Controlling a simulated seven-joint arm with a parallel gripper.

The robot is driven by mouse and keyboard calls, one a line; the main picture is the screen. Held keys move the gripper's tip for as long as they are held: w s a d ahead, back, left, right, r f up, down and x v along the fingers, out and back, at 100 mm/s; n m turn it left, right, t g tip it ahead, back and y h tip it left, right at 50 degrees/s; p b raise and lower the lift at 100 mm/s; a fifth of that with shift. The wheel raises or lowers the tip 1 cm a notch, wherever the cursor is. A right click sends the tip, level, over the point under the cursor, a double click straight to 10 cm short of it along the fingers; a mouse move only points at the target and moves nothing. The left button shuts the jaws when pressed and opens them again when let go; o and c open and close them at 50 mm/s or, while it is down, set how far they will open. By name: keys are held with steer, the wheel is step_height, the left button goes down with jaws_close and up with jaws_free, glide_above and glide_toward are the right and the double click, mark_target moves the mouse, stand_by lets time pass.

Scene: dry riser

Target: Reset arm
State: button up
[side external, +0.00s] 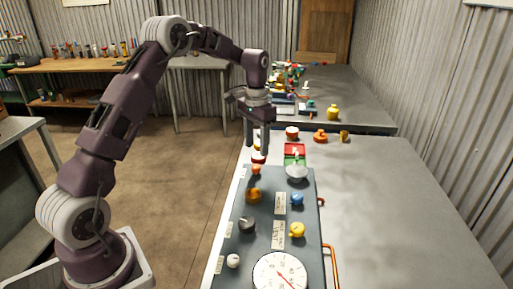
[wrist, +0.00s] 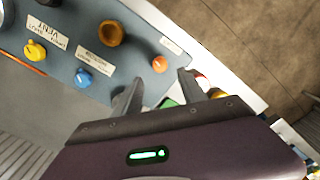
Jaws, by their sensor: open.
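My gripper (side external: 257,146) hangs above the far end of the grey control panel (side external: 262,212), fingers pointing down. Its two fingers also show in the wrist view (wrist: 160,95), spread apart with nothing between them. The panel carries an orange knob (side external: 253,195), a blue knob (side external: 297,199), a yellow knob (side external: 297,230), a black knob (side external: 247,225), a white knob (side external: 233,261) and a round white gauge (side external: 280,273) with a red needle. A small orange button (wrist: 159,64) sits near the panel's far end, close to the fingers in the wrist view.
The panel lies on a long grey bench (side external: 400,215), whose right side is clear. Beyond the panel are a red and green block (side external: 294,152) and several small coloured parts. A second grey table (side external: 345,90) stands behind, crowded at its left. A wooden shelf (side external: 90,65) is at back left.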

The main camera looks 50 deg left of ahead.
steer(key=s+d+r+t, duration=0.2)
steer(key=s+d+r, duration=0.95)
steer(key=r, duration=0.35)
steer(key=s+d+t, duration=0.1)
steer(key=s+d, duration=0.2)
steer(key=s, duration=0.7)
steer(key=s+d+t, duration=0.2)
steer(key=s+d, duration=0.1)
steer(key=s, duration=0.7)
steer(key=shift+s+d+f+m+t, duration=0.15)
steer(key=shift+s+f+m+t, duration=0.2)
steer(key=shift+f, duration=0.1)
